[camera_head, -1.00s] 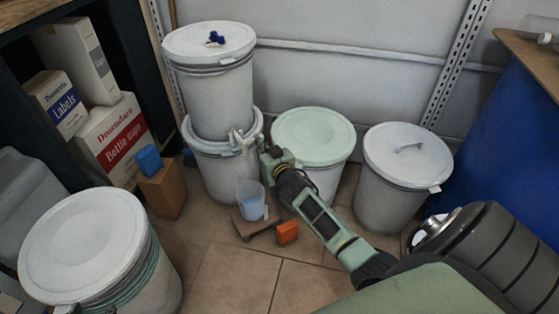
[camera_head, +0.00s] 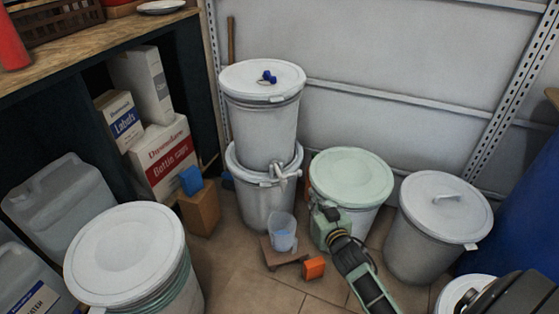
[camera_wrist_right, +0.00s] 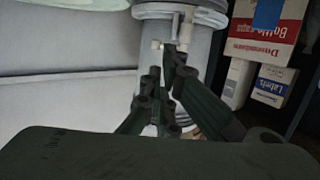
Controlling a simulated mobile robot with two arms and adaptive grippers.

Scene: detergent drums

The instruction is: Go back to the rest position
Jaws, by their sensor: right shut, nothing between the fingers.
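My right gripper (camera_head: 317,205) is in front of the pale green-lidded drum (camera_head: 352,178), to the right of the white tap (camera_head: 284,172) on the lower stacked drum (camera_head: 262,205). It is apart from the tap in the head view. In the right wrist view, my dark gripper fingers (camera_wrist_right: 166,65) are shut and empty, with the tap (camera_wrist_right: 187,30) beyond them. My left gripper is not in view.
A grey lidded drum (camera_head: 436,240) stands right of my right arm. An orange block (camera_head: 314,268) lies on the floor beside the stand. A blue block (camera_head: 191,180) sits on a cardboard box (camera_head: 200,210). Another white-lidded drum (camera_head: 125,250) is at the front left.

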